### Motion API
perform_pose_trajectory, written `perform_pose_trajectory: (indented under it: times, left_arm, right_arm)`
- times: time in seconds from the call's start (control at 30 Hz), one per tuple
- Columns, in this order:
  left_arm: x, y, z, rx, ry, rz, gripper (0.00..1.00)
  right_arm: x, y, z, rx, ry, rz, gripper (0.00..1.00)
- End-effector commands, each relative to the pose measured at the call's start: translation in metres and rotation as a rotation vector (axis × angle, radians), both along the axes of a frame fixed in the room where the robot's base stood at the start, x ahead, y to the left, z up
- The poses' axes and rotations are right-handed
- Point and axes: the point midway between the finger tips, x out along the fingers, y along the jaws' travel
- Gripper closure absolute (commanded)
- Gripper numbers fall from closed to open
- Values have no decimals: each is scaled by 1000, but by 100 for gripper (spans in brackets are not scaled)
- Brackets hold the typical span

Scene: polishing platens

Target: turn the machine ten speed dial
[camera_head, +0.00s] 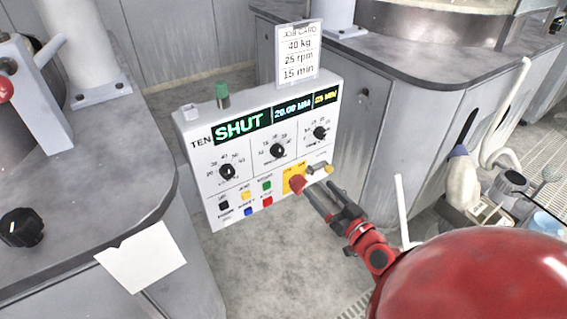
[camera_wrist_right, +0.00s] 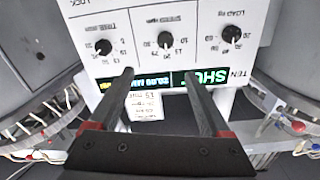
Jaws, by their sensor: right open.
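The machine ten control panel (camera_head: 262,150) is white, with a lit display reading SHUT and three black dials in a row. The speed dial (camera_head: 277,151) is the middle one; in the right wrist view the speed dial (camera_wrist_right: 166,40) shows upside down, labelled SPEED. My right gripper (camera_head: 319,188) is open and empty, in front of the panel's lower right by the red mushroom button. In the right wrist view my right gripper (camera_wrist_right: 160,73) has its fingers apart, with the speed dial beyond the tips, roughly between them. I see no contact with the dial. My left gripper is out of view.
A job card (camera_head: 299,52) above the panel reads 40 kg, 25 rpm, 15 min. The load dial (camera_head: 227,171) and timer dial (camera_head: 320,133) flank the speed dial. The red mushroom button (camera_head: 297,184) and small coloured buttons sit below. Grey machine benches (camera_head: 75,170) stand on both sides.

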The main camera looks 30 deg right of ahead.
Motion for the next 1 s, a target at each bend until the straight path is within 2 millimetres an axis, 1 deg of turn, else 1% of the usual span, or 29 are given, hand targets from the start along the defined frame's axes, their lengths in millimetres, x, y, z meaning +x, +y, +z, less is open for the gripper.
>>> perform_pose_trajectory:
  times: [0.07, 0.17, 0.27, 0.37, 0.67, 0.8, 0.9, 1.0]
  left_arm:
    - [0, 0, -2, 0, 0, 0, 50]
    - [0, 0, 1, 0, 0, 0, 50]
    - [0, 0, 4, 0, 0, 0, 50]
    - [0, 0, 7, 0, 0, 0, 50]
    - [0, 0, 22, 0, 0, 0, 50]
    - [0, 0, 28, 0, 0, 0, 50]
    - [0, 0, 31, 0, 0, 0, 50]
    - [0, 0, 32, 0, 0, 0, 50]
  right_arm:
    - [-1, 7, -2, -6, 13, 28, 19]
    - [4, 10, -2, -7, 16, 39, 19]
    - [14, 10, -1, -7, 15, 38, 19]
    - [29, 12, 0, -8, 15, 40, 19]
    - [85, 13, 1, -6, 13, 37, 19]
    - [117, 14, 2, -4, 11, 35, 19]
    - [138, 13, 1, -5, 11, 32, 19]
    - [154, 14, 0, -4, 11, 33, 19]
